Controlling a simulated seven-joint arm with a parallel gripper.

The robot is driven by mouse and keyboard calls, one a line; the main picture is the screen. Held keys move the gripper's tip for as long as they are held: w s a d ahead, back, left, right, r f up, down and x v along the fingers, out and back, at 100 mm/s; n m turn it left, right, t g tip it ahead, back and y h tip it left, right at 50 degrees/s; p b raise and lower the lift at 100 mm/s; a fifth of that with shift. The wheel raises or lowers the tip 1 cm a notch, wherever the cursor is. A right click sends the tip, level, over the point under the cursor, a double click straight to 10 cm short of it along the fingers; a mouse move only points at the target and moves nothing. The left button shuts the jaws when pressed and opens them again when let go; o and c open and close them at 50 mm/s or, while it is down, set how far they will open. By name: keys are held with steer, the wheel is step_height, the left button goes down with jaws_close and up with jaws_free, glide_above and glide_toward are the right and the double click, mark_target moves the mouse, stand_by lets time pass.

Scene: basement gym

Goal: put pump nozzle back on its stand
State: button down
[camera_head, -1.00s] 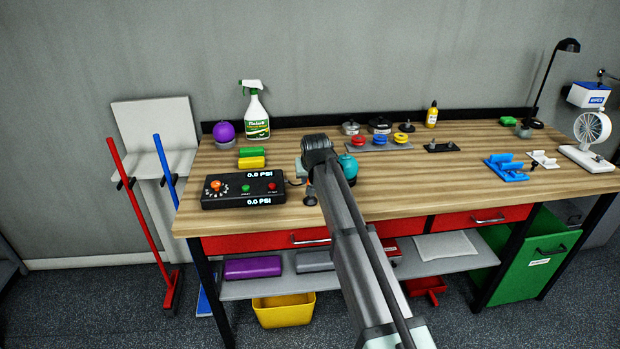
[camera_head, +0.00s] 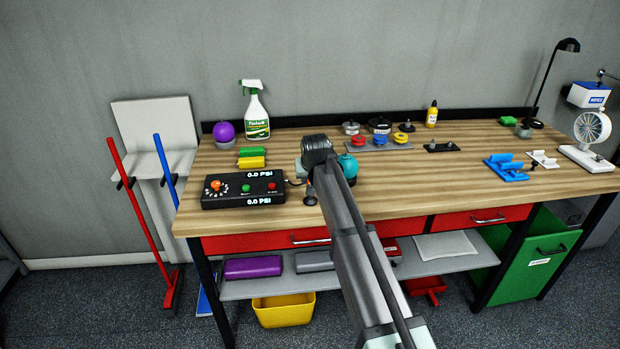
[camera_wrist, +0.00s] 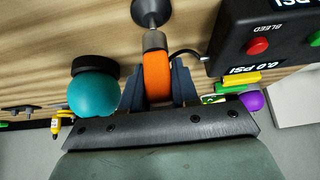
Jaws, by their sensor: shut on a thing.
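My gripper (camera_wrist: 157,88) is shut on an orange piece with a grey collar, seemingly the pump nozzle (camera_wrist: 156,72), in the wrist view. Beyond the collar is a dark flared round piece (camera_wrist: 150,12); I cannot tell whether it belongs to the nozzle or is a separate base under it. In the head view my gripper (camera_head: 309,186) is over the bench front, right of the black pump box (camera_head: 243,189), and my arm hides most of the nozzle. I cannot tell for sure which piece is the nozzle's stand.
A teal ball (camera_head: 348,165) on a black ring sits close beside my gripper. A thin black cable (camera_wrist: 184,52) runs by the pump box. Green and yellow blocks (camera_head: 251,162) lie behind the box.

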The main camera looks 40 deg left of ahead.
steer(key=shift+f, duration=1.15)
steer(key=c, duration=0.8)
jaws_free()
steer(key=v, duration=1.3)
steer(key=shift+s+d+r, duration=0.2)
steer(key=shift+r, duration=0.1)
